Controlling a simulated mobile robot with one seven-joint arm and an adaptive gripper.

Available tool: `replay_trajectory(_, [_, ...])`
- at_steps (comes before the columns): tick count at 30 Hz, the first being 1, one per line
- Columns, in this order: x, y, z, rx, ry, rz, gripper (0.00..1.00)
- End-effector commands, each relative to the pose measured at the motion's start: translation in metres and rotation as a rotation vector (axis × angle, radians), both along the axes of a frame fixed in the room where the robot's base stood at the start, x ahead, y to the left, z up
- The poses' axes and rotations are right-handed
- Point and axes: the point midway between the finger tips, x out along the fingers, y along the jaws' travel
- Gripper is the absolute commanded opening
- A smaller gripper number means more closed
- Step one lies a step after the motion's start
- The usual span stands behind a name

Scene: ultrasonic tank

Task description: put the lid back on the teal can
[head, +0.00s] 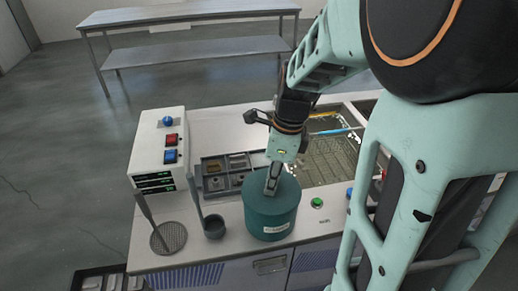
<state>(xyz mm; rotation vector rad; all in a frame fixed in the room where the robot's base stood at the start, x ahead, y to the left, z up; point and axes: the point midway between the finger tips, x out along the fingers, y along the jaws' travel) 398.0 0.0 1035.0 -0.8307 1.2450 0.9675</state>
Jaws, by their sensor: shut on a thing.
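The teal can (270,222) stands upright on the front of the pale worktop, with a white label on its side. A teal lid (289,193) is at the can's top, covering its mouth in this view. I cannot tell whether it is fully seated or slightly above the rim. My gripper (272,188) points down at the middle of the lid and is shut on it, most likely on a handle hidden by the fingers.
A dark cup (214,227) with an upright handle and a round mesh strainer (169,238) stand left of the can. A control box (158,148), a grey parts tray (222,172) and the tank basket (325,160) lie behind. A green button (317,202) is right of the can.

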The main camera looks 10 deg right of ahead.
Motion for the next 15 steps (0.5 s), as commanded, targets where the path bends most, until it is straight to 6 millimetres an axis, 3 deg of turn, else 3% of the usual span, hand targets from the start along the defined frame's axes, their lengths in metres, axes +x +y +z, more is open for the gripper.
replay_trajectory(7, [0.0001,-0.0001,-0.0002,0.000,0.000,0.000,0.00])
replay_trajectory(8, [0.0001,0.0000,-0.0002,0.000,0.000,0.000,0.21])
replay_trajectory(13, [0.0002,-0.0001,-0.0001,0.000,0.000,0.000,0.40])
replay_trajectory(15, [0.0002,0.0000,-0.0002,0.000,0.000,0.000,0.40])
